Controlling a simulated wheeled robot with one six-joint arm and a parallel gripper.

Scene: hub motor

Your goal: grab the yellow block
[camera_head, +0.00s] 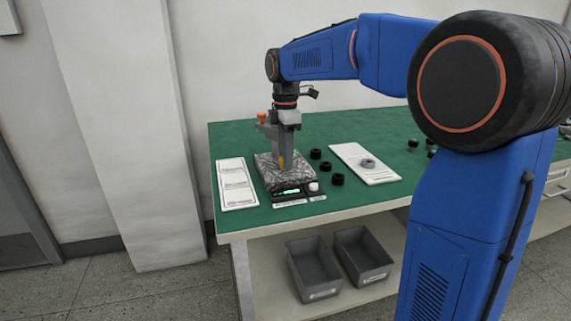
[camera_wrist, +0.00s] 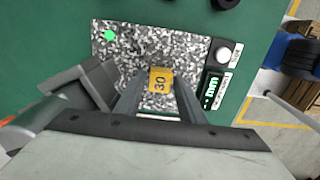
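The yellow block (camera_wrist: 160,80) is marked "30" and stands on a speckled stone plate (camera_wrist: 187,50), between the fingertips of my gripper (camera_wrist: 161,90) in the wrist view. In the head view the yellow block (camera_head: 282,162) shows as a small patch at the lower end of my gripper (camera_head: 281,153), over the stone plate (camera_head: 266,176). The fingers reach down on both sides of the block, close to it. Whether they touch it or leave a thin gap, I cannot tell. The block's lower part is hard to see.
A display panel (camera_head: 288,191) with a white knob (camera_head: 314,187) adjoins the plate. Several black round parts (camera_head: 326,166) stand to the right. A white sheet (camera_head: 236,184) lies left; a white board with a grey ring (camera_head: 368,163) lies right. Grey bins (camera_head: 314,268) sit below the green tabletop (camera_head: 340,128).

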